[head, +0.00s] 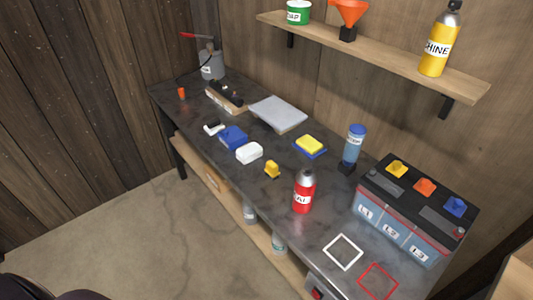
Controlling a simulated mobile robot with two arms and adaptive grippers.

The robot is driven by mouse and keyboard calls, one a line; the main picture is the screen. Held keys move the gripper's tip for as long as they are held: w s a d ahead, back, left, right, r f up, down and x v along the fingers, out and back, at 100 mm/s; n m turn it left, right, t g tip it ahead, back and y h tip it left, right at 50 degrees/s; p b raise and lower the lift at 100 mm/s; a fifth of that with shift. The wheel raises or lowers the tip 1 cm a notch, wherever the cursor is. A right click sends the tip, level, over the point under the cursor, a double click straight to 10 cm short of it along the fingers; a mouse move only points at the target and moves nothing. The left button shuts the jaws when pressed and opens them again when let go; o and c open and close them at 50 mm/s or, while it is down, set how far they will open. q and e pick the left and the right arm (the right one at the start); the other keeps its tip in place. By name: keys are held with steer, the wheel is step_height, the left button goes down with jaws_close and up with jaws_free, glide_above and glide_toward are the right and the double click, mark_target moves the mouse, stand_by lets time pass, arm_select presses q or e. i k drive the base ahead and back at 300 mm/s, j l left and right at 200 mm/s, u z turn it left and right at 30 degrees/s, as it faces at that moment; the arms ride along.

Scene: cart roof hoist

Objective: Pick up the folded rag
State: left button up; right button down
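A flat light-grey slab-like thing (278,113) lies toward the back of the dark workbench (215,163); it may be the folded rag, but I cannot tell for sure. A blue block-like thing (233,137) and a white one (249,153) lie side by side nearer the front edge. A yellow pad (310,144) rests on a blue square. Neither of my grippers is in view.
A red bottle (304,192), a small yellow thing (272,169) and a blue-capped bottle (352,150) stand on the bench. A large battery-like box (411,207) fills the right. White (343,252) and red (378,282) outlined squares are empty. A shelf (370,53) hangs above.

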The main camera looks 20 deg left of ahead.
mark_target(249, 152)
steer(key=j+z, duration=0.25)
steer(key=z, duration=0.15)
steer(key=i+j+z, duration=0.1)
steer(key=j+z, duration=0.15)
steer(key=z, duration=0.15)
steer(key=j+z, duration=0.5)
steer(key=z, duration=0.25)
steer(key=k, duration=0.05)
